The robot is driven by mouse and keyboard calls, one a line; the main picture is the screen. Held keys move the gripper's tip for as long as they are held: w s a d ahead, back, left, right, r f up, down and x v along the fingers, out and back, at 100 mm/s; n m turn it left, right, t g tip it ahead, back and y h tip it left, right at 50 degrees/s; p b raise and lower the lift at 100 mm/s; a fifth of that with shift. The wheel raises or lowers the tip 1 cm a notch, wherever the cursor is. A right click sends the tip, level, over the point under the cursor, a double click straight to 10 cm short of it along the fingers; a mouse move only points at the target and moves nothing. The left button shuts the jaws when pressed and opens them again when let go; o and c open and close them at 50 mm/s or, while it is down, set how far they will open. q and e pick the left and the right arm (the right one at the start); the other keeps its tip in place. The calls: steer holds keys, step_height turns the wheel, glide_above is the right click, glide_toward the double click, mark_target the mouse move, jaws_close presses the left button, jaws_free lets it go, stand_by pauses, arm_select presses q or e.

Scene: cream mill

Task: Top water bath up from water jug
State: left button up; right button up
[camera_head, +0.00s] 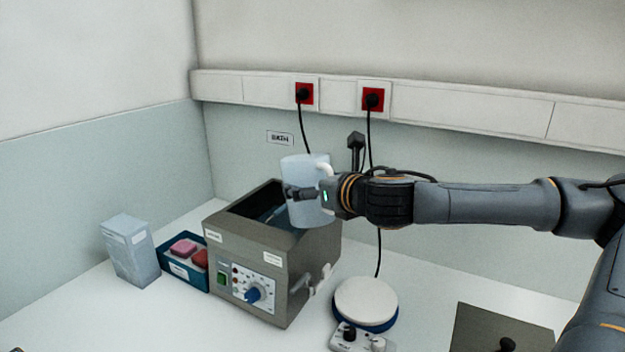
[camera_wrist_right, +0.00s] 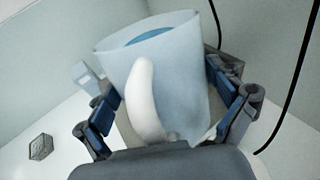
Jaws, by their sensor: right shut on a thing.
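The water jug (camera_head: 309,212) is a pale translucent blue vessel with a white handle, held above the right part of the water bath. In the right wrist view the jug (camera_wrist_right: 170,85) shows blue water inside and looks tilted in that picture. My right gripper (camera_head: 304,194) is shut on the jug, with fingers on both sides of it. The water bath (camera_head: 247,255) is a grey metal tank with an open top, a dial and a green switch on its front. The jug hides part of its opening, and I cannot tell whether water is flowing. My left gripper is not in view.
A blue tray (camera_head: 172,269) with pink and red items and a pale carton (camera_head: 130,250) stand left of the bath. A round white-topped device (camera_head: 365,301) stands to its right, with a dark plate (camera_head: 490,332) further right. Black cables hang from red wall sockets behind.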

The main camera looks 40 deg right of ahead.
steer(key=shift+r+p, duration=0.25)
steer(key=shift+p, duration=0.35)
steer(key=shift+s+f+g+p, duration=0.15)
steer(key=shift+f+g+p, duration=0.3)
steer(key=shift+g+p, duration=0.65)
steer(key=shift+s+a+f+g+y+p, duration=0.15)
steer(key=shift+s+f+g+p, duration=0.15)
steer(key=shift+p, duration=0.35)
steer(key=shift+s+a+f+g+y+p, duration=0.1)
steer(key=shift+f+g+y+p, duration=0.1)
steer(key=shift+f+p, duration=0.3)
steer(key=shift+g+p, duration=1.4)
steer(key=shift+p, duration=1.7)
steer(key=shift+g+p, duration=0.4)
steer(key=shift+p, duration=0.6)
steer(key=shift+s+r, duration=0.1)
steer(key=shift+r, duration=0.05)
steer(key=shift+w+d+r+p, duration=0.15)
steer(key=shift+w+d+p, duration=0.2)
steer(key=shift+p, duration=0.3)
steer(key=shift+w+a+r+p, duration=0.15)
steer(key=shift+r+p, duration=0.05)
steer(key=shift+p, duration=0.3)
